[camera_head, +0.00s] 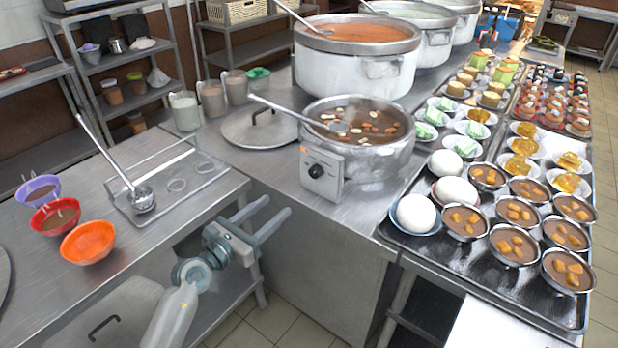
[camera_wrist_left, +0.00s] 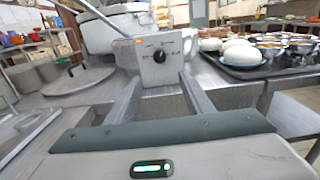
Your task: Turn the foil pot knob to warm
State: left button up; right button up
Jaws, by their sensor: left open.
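The steel foil pot (camera_head: 358,135) stands on the counter, full of brown soup with a ladle in it. Its control box (camera_head: 322,168) carries a black knob (camera_head: 316,171) facing me. In the left wrist view the knob (camera_wrist_left: 159,56) sits above and between my fingers, with small marks around it on the plate. My left gripper (camera_head: 272,214) is open and empty, in front of the counter edge, below and to the left of the knob and apart from it. In the left wrist view its two fingers (camera_wrist_left: 158,92) point toward the control box. My right gripper is not in view.
Large stockpots (camera_head: 357,60) stand behind. A lid (camera_head: 260,128) lies left of the pot. A wire rack with a ladle (camera_head: 142,199) and several bowls (camera_head: 88,243) are at left. A crowded tray of bowls (camera_head: 461,261) is at right. The counter before the knob is clear.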

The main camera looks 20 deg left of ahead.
pick_arm(q)
jog(key=p, duration=0.1)
send_near(313, 174)
jog(key=w, duration=0.2)
jog(key=x, duration=0.5)
jog(key=shift+d+f, duration=0.1)
jog(key=shift+d, duration=0.25)
jog(key=shift+w+d, duration=0.2)
jog(key=shift+w, duration=0.35)
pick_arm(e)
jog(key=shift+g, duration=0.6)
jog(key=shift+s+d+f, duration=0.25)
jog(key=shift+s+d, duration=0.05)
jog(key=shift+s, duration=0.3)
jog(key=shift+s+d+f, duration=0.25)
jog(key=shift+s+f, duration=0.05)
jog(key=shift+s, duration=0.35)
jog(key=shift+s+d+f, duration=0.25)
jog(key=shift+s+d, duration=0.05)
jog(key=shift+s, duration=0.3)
pick_arm(q)
jog(key=c, duration=1)
